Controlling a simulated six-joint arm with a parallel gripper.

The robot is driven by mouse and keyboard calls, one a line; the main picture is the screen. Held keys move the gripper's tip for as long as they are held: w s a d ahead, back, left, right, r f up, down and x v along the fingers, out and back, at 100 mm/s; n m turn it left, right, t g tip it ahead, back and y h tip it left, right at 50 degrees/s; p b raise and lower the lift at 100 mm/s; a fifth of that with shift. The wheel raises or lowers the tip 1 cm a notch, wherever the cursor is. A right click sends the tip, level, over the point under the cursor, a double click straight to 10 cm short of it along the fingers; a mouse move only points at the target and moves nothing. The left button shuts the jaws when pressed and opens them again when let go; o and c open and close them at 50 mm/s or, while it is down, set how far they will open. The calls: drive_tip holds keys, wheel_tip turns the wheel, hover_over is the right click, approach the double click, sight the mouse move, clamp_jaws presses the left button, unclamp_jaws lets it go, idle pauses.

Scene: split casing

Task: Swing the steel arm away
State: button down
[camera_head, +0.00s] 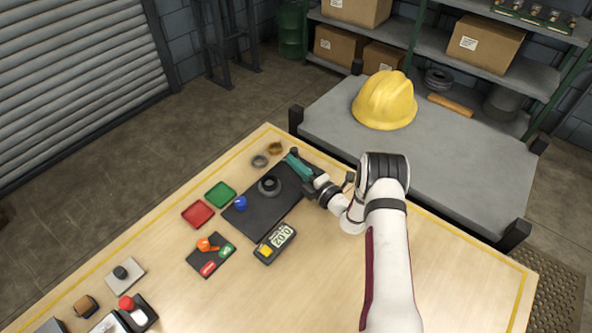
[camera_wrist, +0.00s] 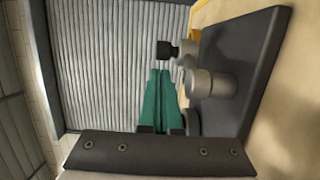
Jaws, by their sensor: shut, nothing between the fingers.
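A dark base plate (camera_head: 285,207) lies on the wooden table with a round dark part (camera_head: 269,186) and a blue knob (camera_head: 240,203) on it. In the wrist view the plate (camera_wrist: 262,45) stands at the right, with a grey steel cylinder (camera_wrist: 213,84) on it. A black knob (camera_wrist: 166,50) on a short grey metal piece shows just beyond my fingertips; I cannot tell whether this piece is the steel arm. My gripper (camera_head: 289,158) is at the plate's far end, its teal fingers (camera_wrist: 160,74) shut and empty. Whether they touch the metal piece is unclear.
Green (camera_head: 220,194) and red (camera_head: 198,214) trays lie left of the plate. A meter (camera_head: 275,243) and a small switch panel (camera_head: 212,256) lie nearer. A grey bench (camera_head: 450,165) with a yellow helmet (camera_head: 385,101) stands behind. The table's right side is clear apart from my arm.

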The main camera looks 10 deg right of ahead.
drive_tip(key=s, duration=0.1)
drive_tip(key=s+a, duration=0.1)
drive_tip(key=shift+s+a, duration=0.2)
drive_tip(key=shift+s, duration=0.15)
drive_tip(key=s+d, duration=0.1)
drive_tip(key=s, duration=0.2)
drive_tip(key=s+d, duration=0.1)
drive_tip(key=s, duration=0.6)
drive_tip(key=shift+s+d, duration=0.15)
drive_tip(key=shift+d, duration=0.25)
drive_tip(key=s+a+r+n+g+y, duration=0.4)
drive_tip(key=a+r+n+g+y, duration=0.2)
drive_tip(key=a+r+n, duration=0.35)
drive_tip(key=s+a+r+n+g, duration=0.4)
drive_tip(key=s+r+n+g, duration=0.55)
drive_tip(key=s+n, duration=0.45)
drive_tip(key=s+d+n+g+h, duration=0.35)
drive_tip(key=s+n+h, duration=0.45)
drive_tip(key=s+n, duration=0.3)
drive_tip(key=s+d+f+n+t+h, duration=0.1)
drive_tip(key=s+d+n+t+h, duration=0.1)
drive_tip(key=d+n+h, duration=0.3)
drive_tip(key=d+n+t, duration=0.1)
drive_tip(key=d+n, duration=0.1)
drive_tip(key=d, duration=0.2)
drive_tip(key=shift+f+n+t+h, duration=0.2)
drive_tip(key=shift+n+t+h, duration=0.1)
drive_tip(key=shift+n+h, duration=0.1)
